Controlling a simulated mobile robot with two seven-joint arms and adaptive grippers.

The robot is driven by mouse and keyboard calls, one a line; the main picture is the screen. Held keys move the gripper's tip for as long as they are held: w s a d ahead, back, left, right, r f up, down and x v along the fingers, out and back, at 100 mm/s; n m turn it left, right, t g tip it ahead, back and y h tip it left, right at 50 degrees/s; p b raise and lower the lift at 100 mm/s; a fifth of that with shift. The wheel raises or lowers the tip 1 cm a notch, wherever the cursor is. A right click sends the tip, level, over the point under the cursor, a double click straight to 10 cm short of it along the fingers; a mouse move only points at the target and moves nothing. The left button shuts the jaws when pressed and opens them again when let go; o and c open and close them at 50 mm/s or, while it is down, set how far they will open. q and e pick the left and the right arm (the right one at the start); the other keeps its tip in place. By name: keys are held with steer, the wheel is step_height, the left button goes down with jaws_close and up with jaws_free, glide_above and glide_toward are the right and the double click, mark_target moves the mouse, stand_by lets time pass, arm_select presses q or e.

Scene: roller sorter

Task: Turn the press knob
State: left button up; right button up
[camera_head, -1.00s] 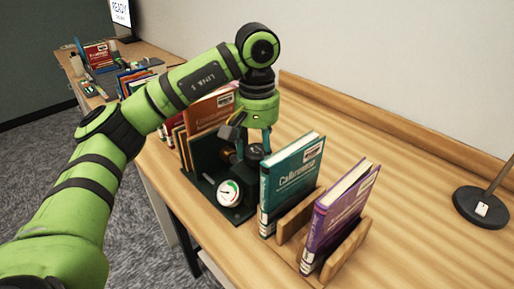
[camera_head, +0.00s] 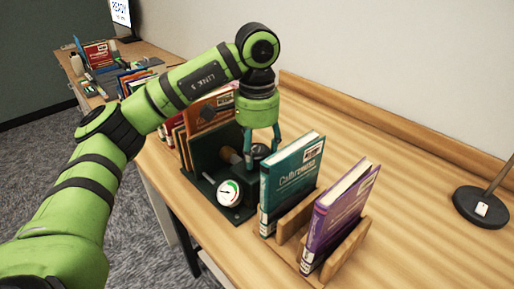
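The press (camera_head: 203,160) is a dark green stand on the table with a white round gauge (camera_head: 229,193) at its front. The dark round press knob (camera_head: 260,151) sits at its right side, partly hidden by my gripper. My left gripper (camera_head: 262,146) points down over the knob with its two fingers apart, one on each side of it. I cannot tell whether the fingers touch the knob. My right gripper is not in view.
A teal book (camera_head: 291,182) stands close to the right of the press. A purple book (camera_head: 338,219) stands beyond it in a wooden holder (camera_head: 350,246). More books (camera_head: 212,112) are behind the press. A lamp base (camera_head: 483,206) is at the far right; the table between is clear.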

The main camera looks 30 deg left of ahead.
mark_target(257, 150)
arm_select(q)
steer(key=shift+s+f+m, duration=0.1)
steer(key=shift+f+m, duration=0.15)
steer(key=shift+m, duration=0.85)
steer(key=o, duration=1.2)
steer(key=shift+c, duration=0.2)
steer(key=shift+r, duration=0.1)
steer(key=shift+r, duration=3.8)
